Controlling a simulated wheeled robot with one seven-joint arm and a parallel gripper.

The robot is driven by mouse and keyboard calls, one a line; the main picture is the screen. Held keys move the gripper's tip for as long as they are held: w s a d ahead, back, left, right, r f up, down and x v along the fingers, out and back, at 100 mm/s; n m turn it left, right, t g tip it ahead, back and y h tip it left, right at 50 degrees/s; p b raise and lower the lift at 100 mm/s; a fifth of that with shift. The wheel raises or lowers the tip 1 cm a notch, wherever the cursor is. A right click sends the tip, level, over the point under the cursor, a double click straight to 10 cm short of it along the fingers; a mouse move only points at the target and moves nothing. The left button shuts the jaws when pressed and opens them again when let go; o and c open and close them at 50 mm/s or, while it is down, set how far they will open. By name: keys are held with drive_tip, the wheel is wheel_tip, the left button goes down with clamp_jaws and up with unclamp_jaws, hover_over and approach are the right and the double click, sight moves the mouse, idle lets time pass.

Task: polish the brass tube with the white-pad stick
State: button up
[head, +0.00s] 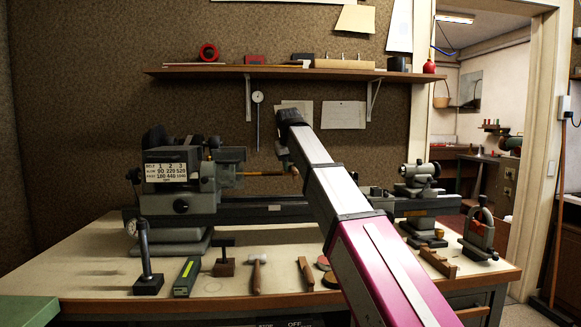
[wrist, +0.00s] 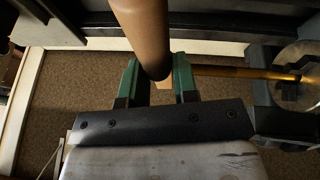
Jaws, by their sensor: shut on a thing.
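My gripper (wrist: 156,72) has green fingers, which stand on either side of a tan, round stick handle (wrist: 140,28) and are shut on it. A small pale patch shows at the handle's end; I cannot tell whether it is the white pad. The brass tube (wrist: 235,72) runs level from the chuck on the right to behind the right finger in the wrist view. In the head view the tube (head: 255,174) sticks out of the lathe chuck towards my arm. Whether the stick touches the tube I cannot tell. In the head view my arm hides most of the gripper.
The grey lathe (head: 180,204) stands on the bench (head: 95,262). A shelf (head: 215,72) is on the wall behind. My arm crosses over the lathe bed.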

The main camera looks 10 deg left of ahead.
drive_tip(key=shift+s+a, duration=0.1)
drive_tip(key=shift+a, duration=0.05)
idle(0.3)
drive_tip(key=shift+s+d+r, duration=0.25)
drive_tip(key=shift+s+r, duration=0.5)
drive_tip(key=shift+s, duration=0.2)
drive_tip(key=shift+s+d+r, duration=0.25)
drive_tip(key=shift+s+r, duration=0.5)
drive_tip(key=shift+s, duration=0.2)
